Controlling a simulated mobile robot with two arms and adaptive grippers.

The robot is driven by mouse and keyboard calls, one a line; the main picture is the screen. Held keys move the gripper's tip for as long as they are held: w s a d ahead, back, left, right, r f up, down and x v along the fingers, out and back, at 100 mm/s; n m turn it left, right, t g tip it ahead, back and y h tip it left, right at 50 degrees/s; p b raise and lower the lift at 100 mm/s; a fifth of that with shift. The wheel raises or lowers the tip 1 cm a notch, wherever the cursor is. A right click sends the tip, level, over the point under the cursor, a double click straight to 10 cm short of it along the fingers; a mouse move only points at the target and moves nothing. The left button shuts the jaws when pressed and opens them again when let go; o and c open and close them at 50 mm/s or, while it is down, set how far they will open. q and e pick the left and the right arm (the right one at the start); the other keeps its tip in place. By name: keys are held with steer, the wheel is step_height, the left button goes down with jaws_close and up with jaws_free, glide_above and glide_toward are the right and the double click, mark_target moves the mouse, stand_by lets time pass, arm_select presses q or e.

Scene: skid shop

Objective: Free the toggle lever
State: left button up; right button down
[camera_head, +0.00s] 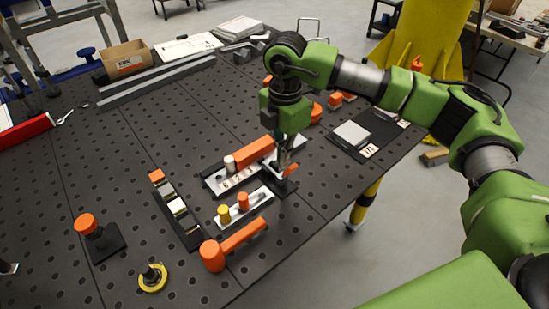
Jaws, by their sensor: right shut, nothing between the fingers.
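My right gripper (288,163) points down over the dark perforated table. It is shut, with no object visible between the fingers. Its tips are beside a small black base (284,188) and partly hide what is there. Left of it, a thick orange bar (254,150) lies on a pale plate (213,184) with dark markings and a grey knob (230,163). Nearer, a second pale plate (262,198) carries a yellow peg (223,213) and an orange peg (243,202). I cannot tell which part is the toggle lever. My left gripper is out of view.
An orange bar with a round end (212,256) lies near the front edge. A block strip (186,226), orange knob (87,224) and yellow ring (152,286) stand left. A dark panel (374,128) is at right. The table's (120,180) left middle is mostly clear.

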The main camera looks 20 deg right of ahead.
mark_target(282, 175)
steer(key=shift+w+a+r, duration=0.1)
steer(key=shift+w, duration=0.1)
steer(key=shift+r, duration=0.25)
step_height(282, 175, up, 6)
steer(key=p, duration=0.3)
steer(key=shift+r+p, duration=0.15)
steer(key=shift+p, duration=0.25)
